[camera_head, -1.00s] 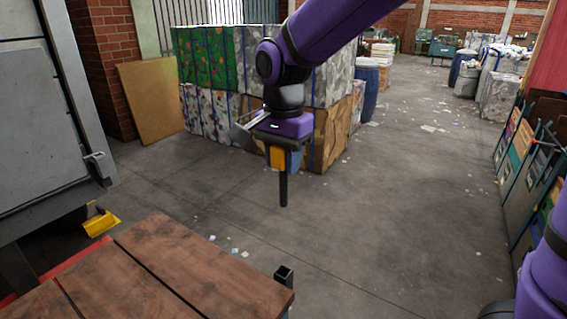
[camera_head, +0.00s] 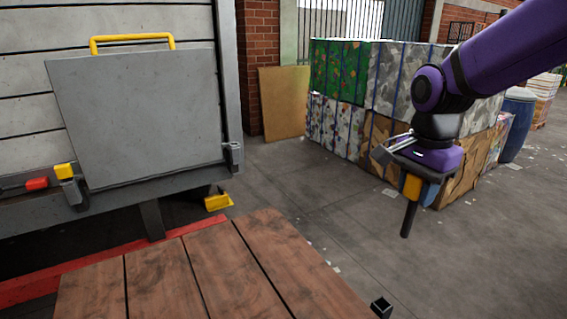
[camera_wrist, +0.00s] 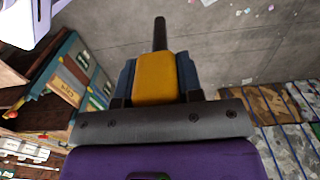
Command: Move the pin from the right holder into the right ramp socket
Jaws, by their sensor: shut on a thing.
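My gripper (camera_head: 414,188) is shut on the pin (camera_head: 409,219), which has a yellow grip block and a dark shaft hanging down, slightly tilted in the picture. In the wrist view the pin's yellow block (camera_wrist: 155,78) sits between the two blue fingers, with the shaft extending beyond them. The pin is in the air, clear of everything. The right holder (camera_head: 381,307), a dark square tube at the table's corner, has an open top with no pin in it. The grey ramp plate (camera_head: 140,120) stands raised at left. The right ramp socket (camera_head: 233,155) is a small grey bracket beside its lower right corner.
A wooden table (camera_head: 170,280) fills the lower left. A yellow-topped pin (camera_head: 64,171) and a red piece (camera_head: 37,184) are at the ramp's left side. A yellow block (camera_head: 218,201) lies on the floor. Stacked bales (camera_head: 385,85) stand behind my arm. Floor between is open.

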